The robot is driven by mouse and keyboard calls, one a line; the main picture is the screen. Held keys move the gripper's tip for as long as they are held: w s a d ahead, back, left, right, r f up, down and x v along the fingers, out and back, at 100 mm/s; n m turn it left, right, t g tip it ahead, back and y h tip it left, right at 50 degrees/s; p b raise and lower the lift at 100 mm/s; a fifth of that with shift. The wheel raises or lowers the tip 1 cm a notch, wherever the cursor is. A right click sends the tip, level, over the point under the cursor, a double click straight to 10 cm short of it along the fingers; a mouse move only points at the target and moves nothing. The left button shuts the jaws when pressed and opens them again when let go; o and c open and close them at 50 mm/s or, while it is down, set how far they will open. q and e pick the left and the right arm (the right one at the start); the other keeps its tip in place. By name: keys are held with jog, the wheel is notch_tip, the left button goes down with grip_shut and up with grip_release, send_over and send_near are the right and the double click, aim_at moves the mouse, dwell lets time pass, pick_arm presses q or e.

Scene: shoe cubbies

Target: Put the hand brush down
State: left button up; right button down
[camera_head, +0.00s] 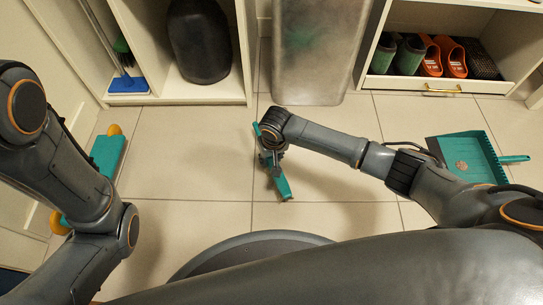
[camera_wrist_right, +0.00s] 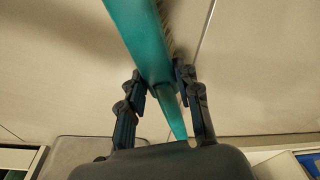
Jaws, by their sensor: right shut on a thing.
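The teal hand brush (camera_head: 283,187) is in my right gripper (camera_head: 268,153), above the floor tiles in the middle of the head view. In the right wrist view the brush (camera_wrist_right: 145,45) runs up between the two dark fingers of the right gripper (camera_wrist_right: 160,85), which are shut on it near where the handle narrows. Bristles show along its right side. I cannot tell whether the brush touches the floor. My left arm comes in at the left of the head view, but its gripper is not visible.
A teal dustpan (camera_head: 467,158) lies on the tiles at the right. A teal thing with orange ends (camera_head: 107,155) lies partly behind my left arm. A grey metal bin (camera_head: 318,50) stands between white cubbies (camera_head: 178,98) and a shoe shelf (camera_head: 410,84). Tiles around the brush are clear.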

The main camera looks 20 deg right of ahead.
jog(key=shift+d+f, duration=0.1)
jog(key=shift+f, duration=0.3)
jog(key=c, duration=1.1)
grip_release()
jog(key=shift+s+f, duration=0.1)
jog(key=shift+o, duration=0.7)
